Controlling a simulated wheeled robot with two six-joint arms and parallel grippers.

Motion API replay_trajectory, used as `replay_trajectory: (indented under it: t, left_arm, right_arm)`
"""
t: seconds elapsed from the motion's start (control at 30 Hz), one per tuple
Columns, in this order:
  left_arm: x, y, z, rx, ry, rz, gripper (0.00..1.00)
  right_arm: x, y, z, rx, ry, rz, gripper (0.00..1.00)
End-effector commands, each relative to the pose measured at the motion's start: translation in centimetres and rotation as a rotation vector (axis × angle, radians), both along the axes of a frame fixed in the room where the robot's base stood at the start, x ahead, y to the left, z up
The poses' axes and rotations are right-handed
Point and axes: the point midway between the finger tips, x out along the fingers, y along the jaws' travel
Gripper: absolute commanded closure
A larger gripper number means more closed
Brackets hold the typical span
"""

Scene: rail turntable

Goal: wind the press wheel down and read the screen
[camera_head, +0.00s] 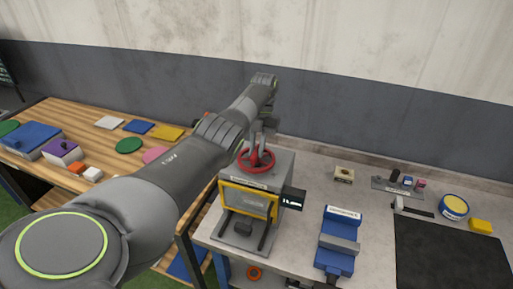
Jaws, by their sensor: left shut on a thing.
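The press (237,235) is a grey box with a yellow-framed front window, standing at the left end of the grey bench. Its red wheel (247,168) lies flat on top. My left arm reaches across from the left, and my left gripper (259,150) points down at the wheel from above, shut on it; the fingertips are small and partly hidden. The small black screen (292,200) is on the press's right side. It shows a few white marks, too small to read. My right gripper is not in view.
A blue vise (337,257) stands right of the press, with a black mat (450,254) beyond it. A yellow-topped tin (454,206) and a yellow block (480,226) sit behind the mat. A wooden table (58,115) with coloured pieces is at left.

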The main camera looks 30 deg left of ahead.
Motion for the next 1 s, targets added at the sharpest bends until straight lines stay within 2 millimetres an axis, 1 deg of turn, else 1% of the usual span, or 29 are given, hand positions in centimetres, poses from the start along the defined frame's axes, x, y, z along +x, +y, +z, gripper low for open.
replay_trajectory:
  t: [0.23,0.67,0.7,0.83,0.87,1.0]
  left_arm:
    - [0.13,-0.05,0.08,0.001,-0.004,-0.061,1.0]
    - [0.14,-0.06,0.11,0.0,-0.004,-0.07,1.0]
    - [0.15,-0.05,0.12,0.0,-0.005,-0.07,0.82]
    - [0.12,-0.05,0.1,0.0,-0.003,-0.069,0.65]
    - [0.11,-0.04,0.09,0.0,-0.003,-0.069,0.62]
    - [0.08,-0.05,0.06,0.0,-0.002,-0.069,0.62]
  right_arm:
    - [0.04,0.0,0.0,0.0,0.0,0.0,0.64]
    - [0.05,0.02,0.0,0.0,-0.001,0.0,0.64]
    - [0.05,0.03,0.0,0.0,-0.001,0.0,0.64]
    - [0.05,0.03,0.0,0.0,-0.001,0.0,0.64]
    - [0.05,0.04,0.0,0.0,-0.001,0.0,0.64]
    - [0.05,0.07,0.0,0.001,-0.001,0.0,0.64]
